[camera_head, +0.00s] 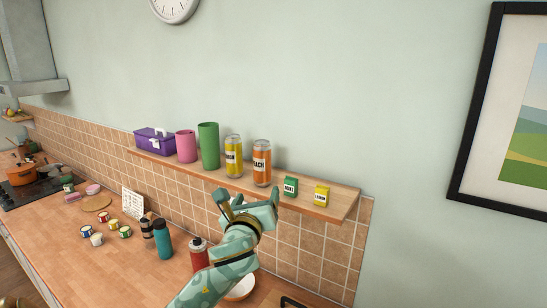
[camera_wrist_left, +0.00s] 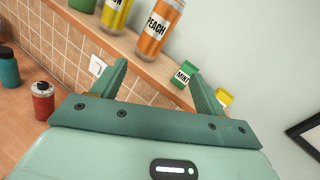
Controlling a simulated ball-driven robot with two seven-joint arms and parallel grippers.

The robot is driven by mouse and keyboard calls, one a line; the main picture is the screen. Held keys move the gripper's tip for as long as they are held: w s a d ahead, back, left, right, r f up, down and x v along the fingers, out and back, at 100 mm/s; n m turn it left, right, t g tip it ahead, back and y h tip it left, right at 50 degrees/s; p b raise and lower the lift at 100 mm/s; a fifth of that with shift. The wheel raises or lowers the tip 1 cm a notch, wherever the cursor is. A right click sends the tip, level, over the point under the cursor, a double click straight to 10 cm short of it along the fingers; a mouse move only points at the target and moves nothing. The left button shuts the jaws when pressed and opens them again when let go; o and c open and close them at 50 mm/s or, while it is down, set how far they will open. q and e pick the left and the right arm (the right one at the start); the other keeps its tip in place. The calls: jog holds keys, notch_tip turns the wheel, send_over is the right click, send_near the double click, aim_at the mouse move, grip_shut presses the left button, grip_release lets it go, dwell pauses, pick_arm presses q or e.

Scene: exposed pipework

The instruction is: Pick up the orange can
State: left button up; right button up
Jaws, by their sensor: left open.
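The orange can (camera_head: 262,163), labelled PEACH, stands upright on the wooden wall shelf (camera_head: 330,207). It also shows in the left wrist view (camera_wrist_left: 158,30), beyond the fingers and near the top of the picture. My left gripper (camera_head: 247,196) is open and empty, just in front of and below the can, near the shelf's front edge. In the left wrist view its two fingers (camera_wrist_left: 158,82) are spread apart, with the can ahead of the gap and not between them. My right gripper is in neither view.
A yellow can (camera_head: 233,157) stands close left of the orange can. A green mint box (camera_head: 290,187) and a yellow box (camera_head: 321,195) stand to its right. A green cup (camera_head: 208,146), pink cup (camera_head: 186,146) and purple bin (camera_head: 154,142) are farther left. A red bottle (camera_head: 199,255) stands on the counter below.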

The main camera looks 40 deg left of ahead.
aim_at(261, 173)
pick_arm(q)
jog(key=w+a+m, duration=0.1)
jog(key=w+a, duration=0.1)
jog(key=w+a+m, duration=0.1)
jog(key=w+a, duration=0.1)
jog(key=w, duration=0.1)
jog(key=w+a+p, duration=0.1)
jog(key=w+a, duration=0.1)
jog(key=w, duration=0.1)
jog(key=shift+a+m+g+y, duration=0.15)
jog(key=shift+m+g+y, duration=0.25)
jog(key=shift+w+a, duration=0.2)
jog(key=shift+w, duration=0.3)
jog(key=p+x, duration=0.1)
jog(key=x, duration=0.3)
jog(key=shift+w+a+r, duration=0.1)
jog(key=shift+w+a, duration=0.05)
jog(key=shift+w, duration=0.15)
jog(key=shift+w+a, duration=0.1)
jog(key=shift+w, duration=0.15)
jog(key=shift+s, duration=0.1)
jog(key=c, duration=1.2)
